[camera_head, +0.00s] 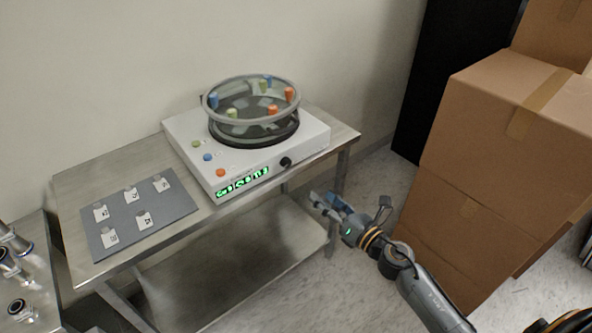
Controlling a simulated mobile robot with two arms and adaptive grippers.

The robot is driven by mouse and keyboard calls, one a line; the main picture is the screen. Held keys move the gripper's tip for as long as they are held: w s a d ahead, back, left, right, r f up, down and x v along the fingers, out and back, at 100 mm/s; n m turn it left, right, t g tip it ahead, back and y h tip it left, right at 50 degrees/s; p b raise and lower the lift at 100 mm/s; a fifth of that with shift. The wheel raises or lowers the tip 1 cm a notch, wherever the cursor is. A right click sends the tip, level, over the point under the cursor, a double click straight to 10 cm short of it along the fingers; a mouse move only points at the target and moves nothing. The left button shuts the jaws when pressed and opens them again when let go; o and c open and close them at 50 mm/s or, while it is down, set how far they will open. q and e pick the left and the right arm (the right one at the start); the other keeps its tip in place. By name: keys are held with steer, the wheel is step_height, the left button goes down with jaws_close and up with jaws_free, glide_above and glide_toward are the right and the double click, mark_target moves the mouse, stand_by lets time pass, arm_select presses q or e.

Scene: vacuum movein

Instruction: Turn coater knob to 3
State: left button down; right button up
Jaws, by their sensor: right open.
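The coater (313,143) is a white box on a metal table, with a round clear chamber (254,112) on top. Its black knob (286,162) is on the front face, right of a green lit display (242,182). Which number the knob points at is too small to tell. My right gripper (322,203) is open and empty, in front of the table's front edge, below and right of the knob and apart from it. My left gripper is not in view.
A grey mat (172,212) with several white labelled pieces lies on the table (80,183), left of the coater. Stacked cardboard boxes (490,150) stand close on the right of my right arm. Metal fittings (18,262) lie at the lower left.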

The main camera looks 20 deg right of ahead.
mark_target(288, 164)
steer(key=shift+n, duration=0.5)
steer(key=x, duration=0.4)
steer(key=r+x, duration=0.1)
steer(key=x, duration=0.9)
steer(key=shift+s+a+r+p, duration=0.1)
steer(key=shift+a+r+p, duration=0.05)
steer(key=shift+r+p, duration=0.2)
jaws_close()
